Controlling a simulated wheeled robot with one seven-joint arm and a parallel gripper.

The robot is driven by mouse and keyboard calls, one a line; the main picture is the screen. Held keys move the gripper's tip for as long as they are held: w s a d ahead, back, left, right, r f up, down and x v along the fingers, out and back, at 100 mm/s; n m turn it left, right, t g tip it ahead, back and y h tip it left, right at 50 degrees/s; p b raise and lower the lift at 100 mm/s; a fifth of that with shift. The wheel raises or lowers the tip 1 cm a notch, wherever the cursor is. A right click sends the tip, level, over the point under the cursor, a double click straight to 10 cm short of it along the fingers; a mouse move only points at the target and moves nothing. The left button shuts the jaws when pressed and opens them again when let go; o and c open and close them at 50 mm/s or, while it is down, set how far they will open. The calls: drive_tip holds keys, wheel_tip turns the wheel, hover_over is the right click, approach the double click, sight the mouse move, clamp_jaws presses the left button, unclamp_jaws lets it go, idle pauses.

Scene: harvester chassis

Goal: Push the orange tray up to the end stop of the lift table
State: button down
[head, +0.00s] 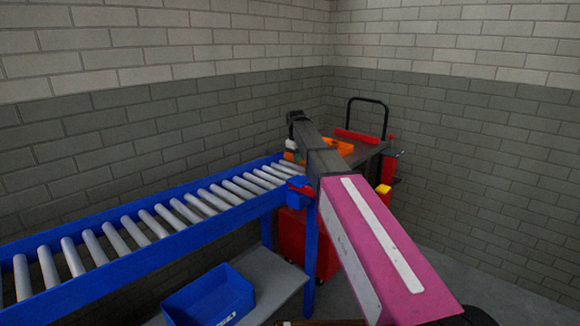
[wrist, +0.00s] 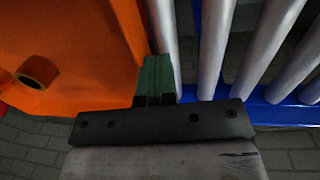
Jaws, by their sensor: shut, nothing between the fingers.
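The orange tray (head: 338,146) is at the far end of the roller conveyor, over the dark top of the lift table (head: 368,151), partly hidden by my arm. A red bar, the end stop (head: 357,136), stands across the table's far side, with table top showing before it.
The blue conveyor (head: 150,235) with grey rollers runs from the left to the lift table. A blue bin (head: 208,298) sits on its lower shelf. The lift table has a black handle (head: 367,101) at the back. Brick walls close in behind; floor is open at right.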

drive_tip(key=shift+w+d+f, duration=0.15)
drive_tip(key=shift+w+d, duration=1.8)
drive_tip(key=shift+w, duration=0.25)
drive_tip(key=shift+w+d+f, duration=0.1)
drive_tip(key=shift+w+d, duration=1.8)
drive_tip(key=shift+w, duration=0.25)
drive_tip(key=shift+s+a, duration=1.6)
drive_tip(key=shift+s, duration=0.25)
wheel_tip(320, 180, up, 14)
